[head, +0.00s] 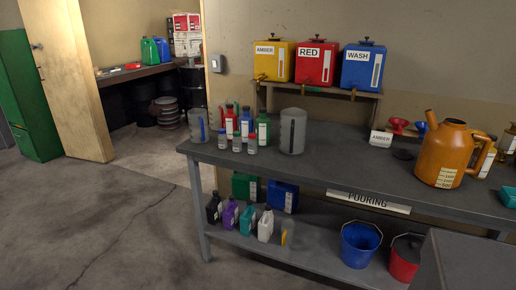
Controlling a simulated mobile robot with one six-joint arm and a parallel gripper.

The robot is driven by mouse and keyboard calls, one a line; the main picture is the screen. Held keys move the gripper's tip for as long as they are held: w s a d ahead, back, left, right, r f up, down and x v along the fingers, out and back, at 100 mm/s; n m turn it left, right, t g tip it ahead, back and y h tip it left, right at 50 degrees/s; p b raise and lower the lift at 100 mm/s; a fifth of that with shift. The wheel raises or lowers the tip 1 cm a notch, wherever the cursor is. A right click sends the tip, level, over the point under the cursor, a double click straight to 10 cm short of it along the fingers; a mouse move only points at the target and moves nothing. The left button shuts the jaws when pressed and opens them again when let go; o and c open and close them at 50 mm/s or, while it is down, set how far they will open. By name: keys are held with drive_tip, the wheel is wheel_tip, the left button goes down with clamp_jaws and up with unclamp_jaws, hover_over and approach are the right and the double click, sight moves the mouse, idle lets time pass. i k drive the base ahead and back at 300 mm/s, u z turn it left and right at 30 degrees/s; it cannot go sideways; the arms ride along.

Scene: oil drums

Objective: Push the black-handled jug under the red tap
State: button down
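The black-handled jug (300,140) is a grey, translucent cylinder with a dark vertical handle facing me. It stands upright on the grey bench (335,172), in front of the tank shelf. The red tank (315,65), labelled RED, sits on that raised shelf between the yellow AMBER tank and the blue WASH tank. The red tap (308,87) shows small below the red tank. In the picture the jug is below and slightly left of the tap; I cannot tell how far apart they are in depth. My gripper is not in view.
A blue-handled jug (197,126) and several bottles (246,123) stand left of the jug. An AMBER sign (381,139), red funnel (398,125) and orange can (440,155) are to the right. The bench front near the jug is clear. Buckets (359,245) stand on the lower shelf.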

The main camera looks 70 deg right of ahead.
sight(292, 120)
drive_tip(key=z, duration=0.7)
drive_tip(key=k, duration=0.1)
drive_tip(key=u, duration=1.9)
drive_tip(key=k, duration=1.9)
drive_tip(key=z, duration=0.75)
